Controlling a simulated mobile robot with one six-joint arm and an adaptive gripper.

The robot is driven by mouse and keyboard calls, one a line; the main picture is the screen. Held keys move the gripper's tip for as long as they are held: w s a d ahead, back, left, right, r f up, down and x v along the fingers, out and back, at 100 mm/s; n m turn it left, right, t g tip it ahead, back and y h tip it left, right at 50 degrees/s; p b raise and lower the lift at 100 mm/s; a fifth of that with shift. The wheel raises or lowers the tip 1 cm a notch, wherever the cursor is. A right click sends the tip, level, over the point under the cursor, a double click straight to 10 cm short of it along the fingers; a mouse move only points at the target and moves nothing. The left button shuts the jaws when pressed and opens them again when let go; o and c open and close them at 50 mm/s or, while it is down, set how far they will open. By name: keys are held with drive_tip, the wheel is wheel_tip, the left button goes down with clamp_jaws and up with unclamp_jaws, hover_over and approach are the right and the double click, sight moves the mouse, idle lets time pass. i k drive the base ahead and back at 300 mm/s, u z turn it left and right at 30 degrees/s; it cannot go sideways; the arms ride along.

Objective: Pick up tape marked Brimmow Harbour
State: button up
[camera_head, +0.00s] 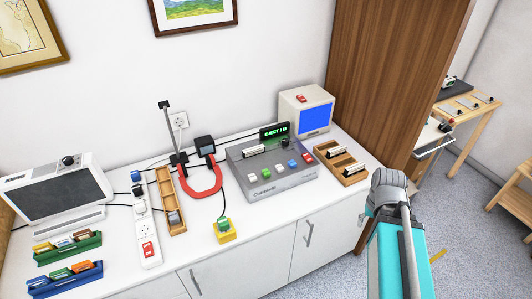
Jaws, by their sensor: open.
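No label reading Brimmow Harbour can be made out at this size. Small tape-like pieces with coloured faces stand in a green rack (84,256) and a blue rack (90,283) at the front left of the white counter. Pale tape-like pieces lie in a wooden tray (360,180) at the right. Another pale piece (254,151) lies on the grey deck (290,190), whose green display seems to read EJECT. My teal arm rises at the lower right, with a grey joint at its top. My gripper's fingers do not show.
A monitor (60,198) stands left, a beige blue-screen computer (305,112) back right. Between them are a white power strip (148,235), a narrow wooden tray (166,190), a red curved piece (207,192) and a yellow box (225,231). A brown wooden panel (385,80) bounds the right.

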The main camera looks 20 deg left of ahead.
sight(251, 152)
drive_tip(key=z, duration=1.35)
drive_tip(key=k, duration=0.65)
drive_tip(key=u, duration=1.9)
